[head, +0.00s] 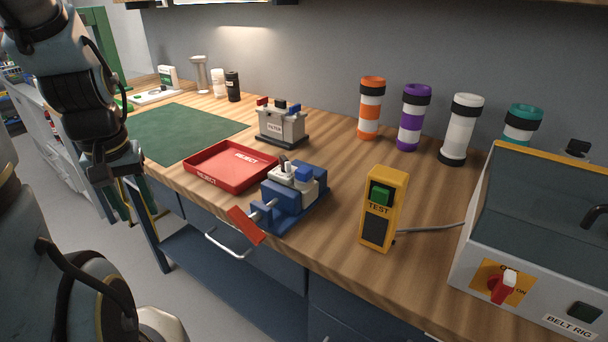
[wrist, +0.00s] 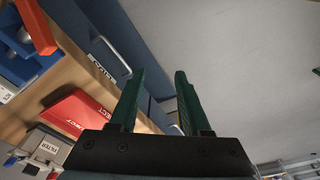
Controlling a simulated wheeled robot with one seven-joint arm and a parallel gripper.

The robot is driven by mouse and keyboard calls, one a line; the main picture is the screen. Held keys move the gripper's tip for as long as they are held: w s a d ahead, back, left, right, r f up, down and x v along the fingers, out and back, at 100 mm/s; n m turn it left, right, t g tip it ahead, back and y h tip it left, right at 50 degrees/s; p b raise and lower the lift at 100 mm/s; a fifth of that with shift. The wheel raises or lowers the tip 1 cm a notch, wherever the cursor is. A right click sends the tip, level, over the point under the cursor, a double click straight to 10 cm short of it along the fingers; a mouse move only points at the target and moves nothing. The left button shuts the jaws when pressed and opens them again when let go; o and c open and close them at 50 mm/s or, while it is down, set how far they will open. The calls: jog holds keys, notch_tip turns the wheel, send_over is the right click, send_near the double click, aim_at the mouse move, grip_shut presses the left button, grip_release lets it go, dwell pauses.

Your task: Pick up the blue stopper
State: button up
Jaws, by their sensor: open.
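My gripper (head: 126,206) hangs at the left, in front of the counter, fingers down and apart from both. In the wrist view my gripper (wrist: 160,75) shows two green fingers, open and empty.
A red REJECT tray (head: 193,179) lies left of the vise, with a green mat (head: 160,134) behind it. The vise's orange-red handle (head: 246,225) sticks out over the edge. A yellow TEST box (head: 383,210) and the BELT RIG (head: 520,292) stand right. Several banded tubes stand behind.

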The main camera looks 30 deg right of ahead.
jog(key=shift+o, duration=0.8)
jog(key=shift+d, duration=0.1)
jog(key=shift+o, duration=1.2)
jog(key=w+d+r+m+b, duration=0.1)
jog(key=w+d+m, duration=0.2)
jog(key=d+m, duration=0.2)
jog(key=shift+w+d+r+m, duration=0.15)
jog(key=shift+w+d+m, duration=0.05)
jog(key=shift+d+m, duration=0.25)
notch_tip(320, 180, up, 9)
jog(key=m+g+b, duration=0.2)
jog(key=m+b, duration=0.2)
jog(key=m, duration=1.9)
send_over(302, 168)
jog(key=f, duration=0.4)
jog(key=shift+s+d+f, duration=0.15)
jog(key=shift+d+f, duration=0.1)
jog(key=shift+f, duration=0.05)
jog(key=shift+a+f+p, duration=0.15)
jog(key=shift+f+p, duration=0.35)
jog(key=shift+f, duration=1)
jog(key=shift+a+f+p, duration=0.15)
jog(key=shift+f+p, duration=0.3)
jog(key=shift+f, duration=1.05)
